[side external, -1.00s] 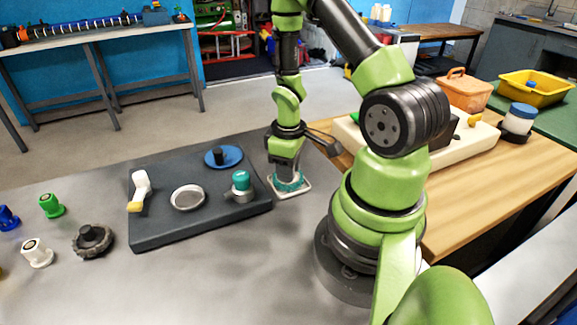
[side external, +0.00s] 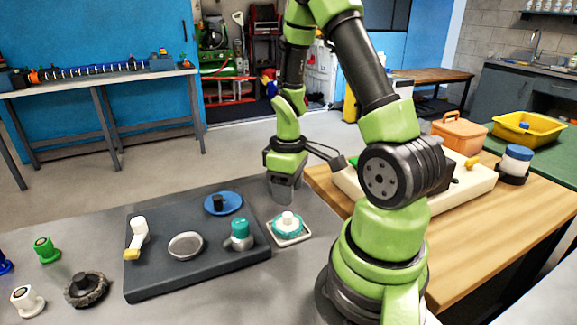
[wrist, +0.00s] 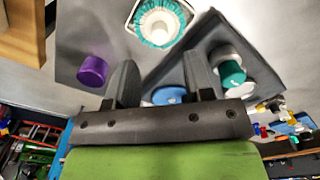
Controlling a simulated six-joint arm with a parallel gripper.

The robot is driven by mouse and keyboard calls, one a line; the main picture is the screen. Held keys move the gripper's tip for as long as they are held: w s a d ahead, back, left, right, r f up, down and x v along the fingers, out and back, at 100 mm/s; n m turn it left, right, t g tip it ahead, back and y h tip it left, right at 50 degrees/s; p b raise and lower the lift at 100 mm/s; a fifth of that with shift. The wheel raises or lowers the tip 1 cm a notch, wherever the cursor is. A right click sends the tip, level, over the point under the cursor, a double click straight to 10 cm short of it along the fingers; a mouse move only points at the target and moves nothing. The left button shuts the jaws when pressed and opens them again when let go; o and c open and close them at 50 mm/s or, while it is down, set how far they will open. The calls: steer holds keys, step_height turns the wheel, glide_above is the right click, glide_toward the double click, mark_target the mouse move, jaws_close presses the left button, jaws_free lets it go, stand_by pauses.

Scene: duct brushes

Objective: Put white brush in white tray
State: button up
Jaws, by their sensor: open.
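A brush with a white handle (side external: 288,219) and a ring of teal bristles sits upright in the small white tray (side external: 306,236), beside the dark board. In the wrist view the white handle (wrist: 160,28) and the tray show at the top, ahead of the fingertips. My gripper (side external: 284,198) is above and behind the tray, apart from the brush. In the wrist view its two dark fingers (wrist: 160,66) are spread with nothing between them.
The dark board (side external: 205,272) holds a teal-topped piece (side external: 240,233), a blue disc (side external: 222,204), a round pale dish (side external: 186,246) and a white-and-yellow piece (side external: 138,236). Several loose brushes stand at left. A purple cylinder (wrist: 92,70) shows in the wrist view.

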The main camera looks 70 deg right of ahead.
mark_target(288, 214)
steer(key=w+a+r+m+t, duration=0.1)
steer(key=a+r+t, duration=0.1)
steer(key=a+r, duration=0.35)
steer(key=a+r+m+t, duration=0.1)
steer(key=a+r, duration=0.1)
steer(key=r, duration=0.7)
steer(key=s+a+r+m+t+y, duration=0.2)
steer(key=s+a+r+t, duration=0.2)
steer(key=a+r, duration=0.3)
steer(key=shift+s+a, duration=0.75)
steer(key=shift+a, duration=0.3)
